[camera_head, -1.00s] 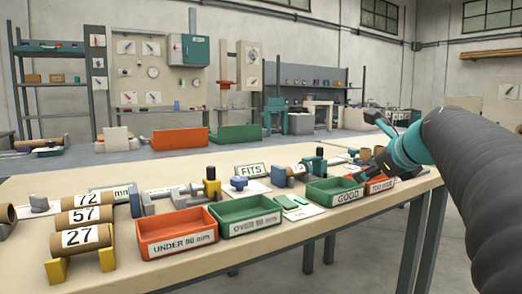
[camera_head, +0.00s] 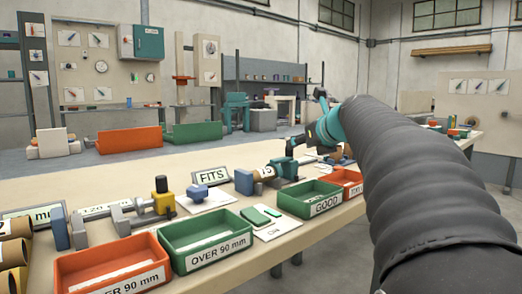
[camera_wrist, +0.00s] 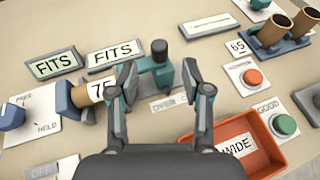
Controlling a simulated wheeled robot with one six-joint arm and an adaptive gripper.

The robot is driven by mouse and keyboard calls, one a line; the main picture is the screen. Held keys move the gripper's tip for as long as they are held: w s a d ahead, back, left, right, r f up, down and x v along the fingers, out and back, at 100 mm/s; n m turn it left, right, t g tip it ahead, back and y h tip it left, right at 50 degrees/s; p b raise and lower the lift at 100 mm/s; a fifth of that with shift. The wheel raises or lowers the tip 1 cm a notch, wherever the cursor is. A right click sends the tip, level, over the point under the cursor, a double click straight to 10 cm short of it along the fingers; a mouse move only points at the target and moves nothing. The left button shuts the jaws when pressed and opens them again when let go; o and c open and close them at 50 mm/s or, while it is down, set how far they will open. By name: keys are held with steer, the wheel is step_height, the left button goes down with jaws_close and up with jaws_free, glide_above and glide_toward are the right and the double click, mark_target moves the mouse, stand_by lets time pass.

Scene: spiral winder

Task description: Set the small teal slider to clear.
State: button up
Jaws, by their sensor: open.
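The small teal slider (camera_wrist: 154,80) stands in the middle of the wrist view, with a dark upright knob on top. A label partly reading "OVER C" (camera_wrist: 168,104) lies in front of it. Its left end is close to the tube marked 75 (camera_wrist: 98,92). My gripper (camera_wrist: 159,72) is open, with one finger on each side of the slider. I cannot tell whether either finger touches it. In the head view my gripper is small and partly hidden by my arm, above the far part of the bench near a blue-teal block (camera_head: 284,167).
An orange tray marked WIDE (camera_wrist: 262,138) lies right of my gripper. Red (camera_wrist: 254,77) and green (camera_wrist: 284,124) buttons stand further right. A blue FREE/HELD knob (camera_wrist: 12,116) is at the left. FITS signs (camera_wrist: 55,64) stand behind. The green GOOD tray (camera_head: 298,195) is nearer in the head view.

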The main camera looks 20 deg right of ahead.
mark_target(283, 164)
steer(key=x, duration=0.7)
steer(key=shift+w+f, duration=0.15)
steer(key=shift+w, duration=0.05)
jaws_close()
